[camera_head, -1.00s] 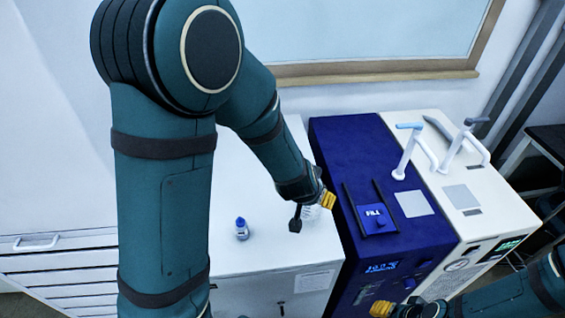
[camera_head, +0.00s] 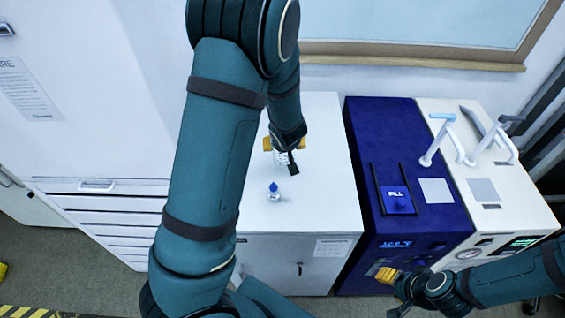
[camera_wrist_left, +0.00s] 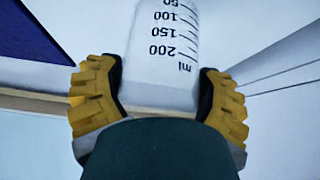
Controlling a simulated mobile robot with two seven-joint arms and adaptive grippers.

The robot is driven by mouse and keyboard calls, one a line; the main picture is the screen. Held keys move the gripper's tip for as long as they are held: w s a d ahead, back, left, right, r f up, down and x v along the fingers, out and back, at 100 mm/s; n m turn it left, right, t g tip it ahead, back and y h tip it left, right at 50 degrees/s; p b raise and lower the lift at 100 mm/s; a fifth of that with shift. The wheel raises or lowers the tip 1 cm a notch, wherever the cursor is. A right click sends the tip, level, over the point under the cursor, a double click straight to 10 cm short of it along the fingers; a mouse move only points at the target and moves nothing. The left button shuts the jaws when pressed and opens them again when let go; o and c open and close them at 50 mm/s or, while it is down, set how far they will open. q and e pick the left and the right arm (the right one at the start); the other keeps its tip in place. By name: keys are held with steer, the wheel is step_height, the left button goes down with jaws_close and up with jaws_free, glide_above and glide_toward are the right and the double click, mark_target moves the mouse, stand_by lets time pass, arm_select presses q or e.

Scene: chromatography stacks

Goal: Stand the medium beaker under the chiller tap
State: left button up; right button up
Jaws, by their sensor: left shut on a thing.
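My left gripper (camera_head: 285,147) is shut on a clear beaker (camera_head: 281,158) over the white cabinet top. In the left wrist view the beaker (camera_wrist_left: 162,50) sits between the yellow finger pads, its black ml scale upside down, with marks up to 200. The arm hides part of it in the head view, and I cannot tell whether its base touches the top. The white unit (camera_head: 492,185) at right carries a blue-handled tap (camera_head: 440,136) and a grey-handled tap (camera_head: 497,138); no label tells which is the chiller's. My right gripper (camera_head: 387,276) is low in front of the blue machine, its opening unclear.
A small blue-capped bottle (camera_head: 274,192) stands on the white cabinet (camera_head: 325,195) just in front of the held beaker. A dark blue ice machine (camera_head: 370,140) with a FILL paddle stands between the cabinet and the white unit. A framed board (camera_head: 420,62) hangs behind.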

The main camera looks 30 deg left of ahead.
mark_target(284, 158)
arm_select(q)
steer(key=shift+f+b, duration=1.4)
steer(key=shift+f, duration=1.5)
arm_select(e)
steer(key=shift+a+f, duration=0.1)
steer(key=shift+f, duration=1.85)
arm_select(q)
steer(key=shift+f, duration=0.15)
steer(key=o, duration=1.1)
steer(key=shift+o, duration=0.2)
arm_select(e)
steer(key=shift+f, duration=0.15)
